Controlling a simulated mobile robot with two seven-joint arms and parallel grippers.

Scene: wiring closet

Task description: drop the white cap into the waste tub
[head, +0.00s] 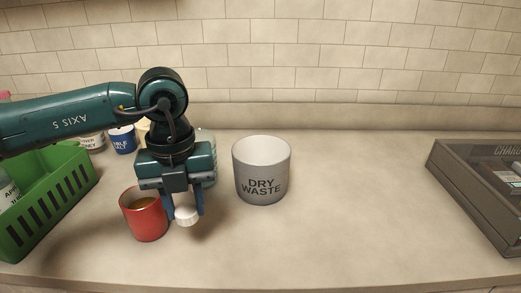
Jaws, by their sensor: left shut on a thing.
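The white cap (186,216) is between the fingertips of my left gripper (186,211), which is shut on it. The gripper points down, just right of the red cup and left of the waste tub. I cannot tell how far the cap is above the counter. The waste tub (262,188) is a grey, open-topped tub marked "DRY WASTE" and stands upright on the counter. Its inside looks pale and empty as far as it shows. My right gripper is not in view.
A red cup (145,219) with brown contents stands close to the left gripper. A green slatted basket (60,195) is at the left. Several jars, one a blue-labelled jar (123,140), stand behind my arm. A dark tray (470,190) is at the right. The counter (350,200) right of the tub is clear.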

